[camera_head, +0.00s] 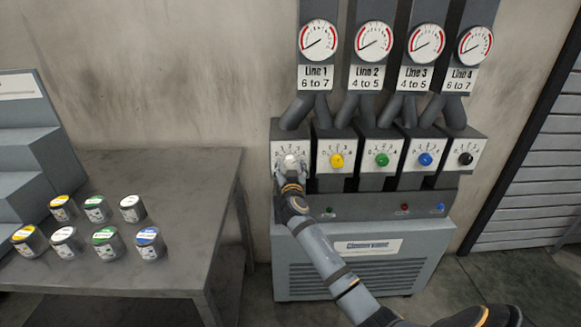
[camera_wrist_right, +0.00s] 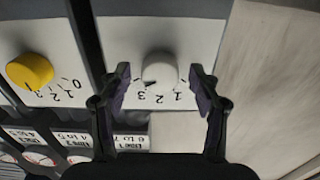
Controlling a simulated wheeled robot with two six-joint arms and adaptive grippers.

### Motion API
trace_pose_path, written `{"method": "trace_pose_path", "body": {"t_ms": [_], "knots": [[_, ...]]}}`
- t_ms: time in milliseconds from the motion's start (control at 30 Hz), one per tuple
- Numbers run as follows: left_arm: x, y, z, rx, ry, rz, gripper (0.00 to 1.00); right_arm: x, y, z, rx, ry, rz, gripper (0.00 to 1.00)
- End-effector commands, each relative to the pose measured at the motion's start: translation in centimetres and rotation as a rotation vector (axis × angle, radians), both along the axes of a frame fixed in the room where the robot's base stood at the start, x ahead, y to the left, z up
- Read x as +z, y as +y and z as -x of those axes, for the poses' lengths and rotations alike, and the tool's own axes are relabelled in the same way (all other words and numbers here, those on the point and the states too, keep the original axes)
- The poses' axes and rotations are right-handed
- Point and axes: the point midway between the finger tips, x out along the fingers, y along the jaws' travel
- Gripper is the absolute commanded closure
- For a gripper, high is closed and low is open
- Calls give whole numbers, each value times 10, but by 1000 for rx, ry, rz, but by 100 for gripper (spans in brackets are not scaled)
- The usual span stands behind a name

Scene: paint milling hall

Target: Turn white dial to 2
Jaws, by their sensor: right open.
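The white dial (camera_head: 291,161) is on the leftmost panel of the machine, under the Line 1 gauge. In the right wrist view the white dial (camera_wrist_right: 159,70) sits between the two fingers of my right gripper (camera_wrist_right: 160,88), with a gap on each side. My right gripper (camera_head: 291,172) is open in front of the dial in the head view and covers part of its scale. In the wrist view the numbers 1, 2 and 3 show beside the dial, upside down. Which number the dial points to I cannot tell. My left gripper is not in view.
Yellow (camera_head: 336,160), green (camera_head: 382,159), blue (camera_head: 425,159) and black (camera_head: 465,158) dials sit in a row to the right. Gauges are above them. A ledge with small lights (camera_head: 375,207) is below. A grey table (camera_head: 180,185) with several paint cans stands at left.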

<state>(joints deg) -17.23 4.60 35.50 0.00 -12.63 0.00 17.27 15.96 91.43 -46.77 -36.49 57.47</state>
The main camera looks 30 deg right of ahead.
Motion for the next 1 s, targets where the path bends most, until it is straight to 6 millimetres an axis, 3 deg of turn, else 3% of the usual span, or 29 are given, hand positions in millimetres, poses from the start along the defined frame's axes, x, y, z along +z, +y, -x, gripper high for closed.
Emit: {"method": "trace_pose_path", "body": {"t_ms": [167,533,1000], "knots": [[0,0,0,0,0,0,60,0,0,0,0,0,0,40],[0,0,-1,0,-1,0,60,0,0,0,0,0,0,90],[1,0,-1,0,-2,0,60,0,0,0,0,65,103,92]]}}
